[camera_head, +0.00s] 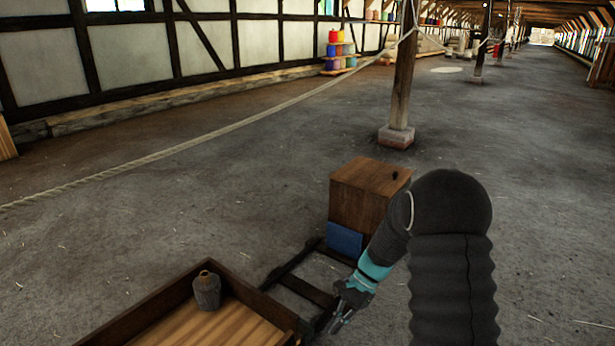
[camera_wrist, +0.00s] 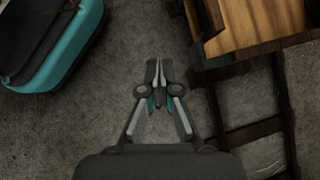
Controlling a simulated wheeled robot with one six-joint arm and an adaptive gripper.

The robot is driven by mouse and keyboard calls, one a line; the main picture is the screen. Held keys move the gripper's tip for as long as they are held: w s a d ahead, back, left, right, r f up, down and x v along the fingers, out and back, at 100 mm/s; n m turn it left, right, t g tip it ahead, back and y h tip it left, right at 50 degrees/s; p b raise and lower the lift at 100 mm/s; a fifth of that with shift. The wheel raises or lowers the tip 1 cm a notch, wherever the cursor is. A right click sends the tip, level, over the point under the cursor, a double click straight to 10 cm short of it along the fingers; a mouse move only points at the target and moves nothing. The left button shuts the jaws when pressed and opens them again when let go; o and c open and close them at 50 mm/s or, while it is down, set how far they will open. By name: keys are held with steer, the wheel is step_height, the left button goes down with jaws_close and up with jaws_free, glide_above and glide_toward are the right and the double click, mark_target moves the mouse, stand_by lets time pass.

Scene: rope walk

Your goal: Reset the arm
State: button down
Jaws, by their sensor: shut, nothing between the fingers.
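My gripper (camera_head: 338,322) hangs low in the head view, at the end of my dark arm with its teal band. It is beside the dark wooden frame and the right end of the open tray. The wrist view shows my gripper (camera_wrist: 158,72) pointing over bare grey floor. Its fingertips are together with nothing between them.
A wooden tray (camera_head: 135,322) holds a dark grey bottle (camera_head: 207,290) with a brown top. A brown wooden box (camera_head: 362,190) with a blue panel (camera_head: 345,239) stands by the dark frame (camera_head: 305,289). A rope (camera_head: 160,154) stretches to a post (camera_head: 402,80). Open floor lies left and right.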

steer(key=s+d+r+n+t+h+p, duration=0.1)
steer(key=s+d+r+n+t+h, duration=0.1)
steer(key=s+r, duration=0.5)
steer(key=s+d+r+n+t+h+p, duration=0.2)
steer(key=s+r, duration=0.6)
steer(key=r, duration=0.4)
steer(key=s+d+r+n+t+h+p, duration=0.1)
steer(key=s+r+n+t, duration=0.4)
steer(key=r, duration=0.5)
steer(key=s+d+n+h, duration=0.1)
steer(key=s+d, duration=0.1)
steer(key=shift+s+d+r+t, duration=0.3)
steer(key=shift+d+t, duration=0.1)
